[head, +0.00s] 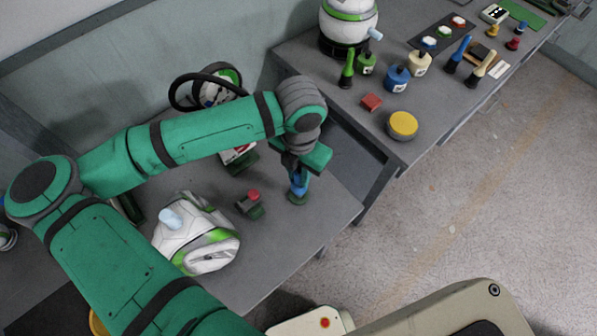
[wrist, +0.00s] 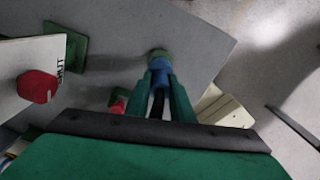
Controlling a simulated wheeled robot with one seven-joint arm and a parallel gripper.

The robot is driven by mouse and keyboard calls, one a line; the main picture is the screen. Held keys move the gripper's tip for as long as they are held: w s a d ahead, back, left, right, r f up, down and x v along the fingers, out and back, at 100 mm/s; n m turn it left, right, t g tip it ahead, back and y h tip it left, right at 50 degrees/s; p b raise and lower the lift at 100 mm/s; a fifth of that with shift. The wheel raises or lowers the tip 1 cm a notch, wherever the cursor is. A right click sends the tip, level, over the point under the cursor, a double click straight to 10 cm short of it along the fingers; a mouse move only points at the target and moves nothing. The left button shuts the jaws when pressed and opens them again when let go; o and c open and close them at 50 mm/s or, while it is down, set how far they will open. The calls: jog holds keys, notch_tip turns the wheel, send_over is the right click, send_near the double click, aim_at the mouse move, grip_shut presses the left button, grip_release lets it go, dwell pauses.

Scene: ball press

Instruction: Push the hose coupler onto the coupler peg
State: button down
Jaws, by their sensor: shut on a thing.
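My gripper (head: 299,173) is shut on a blue hose coupler (head: 298,188) near the right edge of the grey table. In the wrist view, the fingers of my gripper (wrist: 160,84) close on the blue coupler (wrist: 160,64), with a black piece between them. A round green piece (head: 297,199) is directly below the coupler; it also shows at the coupler's far end in the wrist view (wrist: 157,53). I take it for the peg's base; the peg itself is hidden. I cannot tell how far the coupler sits over it.
A small stand with a red top (head: 253,196) is left of my gripper. A white and green machine (head: 205,243) stands nearer. A white panel (wrist: 22,60) with a red knob (wrist: 37,86) stands on the table. A second table (head: 450,100) holds several coloured items.

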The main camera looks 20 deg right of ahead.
aim_at(299, 182)
jog(key=shift+w+f, duration=0.1)
jog(key=shift+f, duration=1.5)
dwell(0.6)
jog(key=shift+f, duration=0.25)
jog(key=shift+f, duration=0.3)
jog(key=c, duration=1.5)
grip_release()
jog(key=shift+o, duration=0.2)
notch_tip(299, 182, up, 11)
jog(key=shift+f, duration=0.1)
